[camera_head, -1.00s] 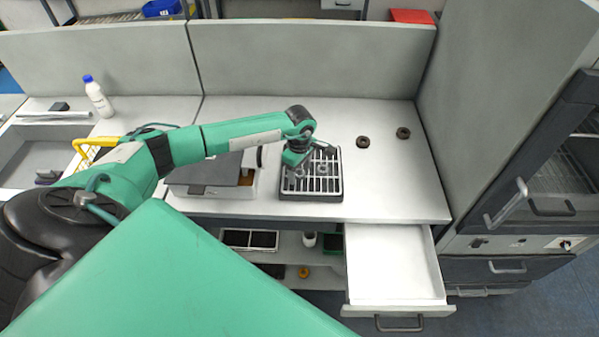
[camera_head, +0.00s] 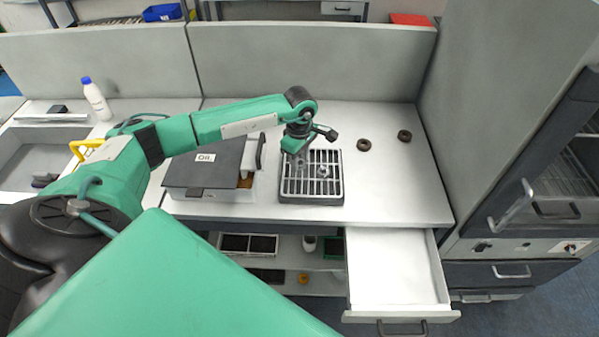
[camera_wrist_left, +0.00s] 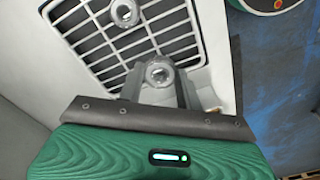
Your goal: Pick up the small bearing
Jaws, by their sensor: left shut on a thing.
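A small metallic ring-shaped bearing (camera_wrist_left: 158,73) sits between the fingertips of my left gripper (camera_wrist_left: 160,80) in the left wrist view. The gripper is shut on it. In the head view my left gripper (camera_head: 300,160) is over the left part of a grated rack (camera_head: 289,196). The gap between the held bearing and the grate is hard to judge. A second metallic bearing (camera_head: 322,170) rests on the rack to the right, and it also shows in the left wrist view (camera_wrist_left: 125,12). My right gripper is not in view.
An oil box (camera_head: 205,168) with a dark lid stands left of the rack. Two dark rings (camera_head: 364,145) (camera_head: 405,135) lie on the table at the right. An open drawer (camera_head: 395,270) juts out below. A white bottle (camera_head: 97,100) stands far left. The table's right part is mostly free.

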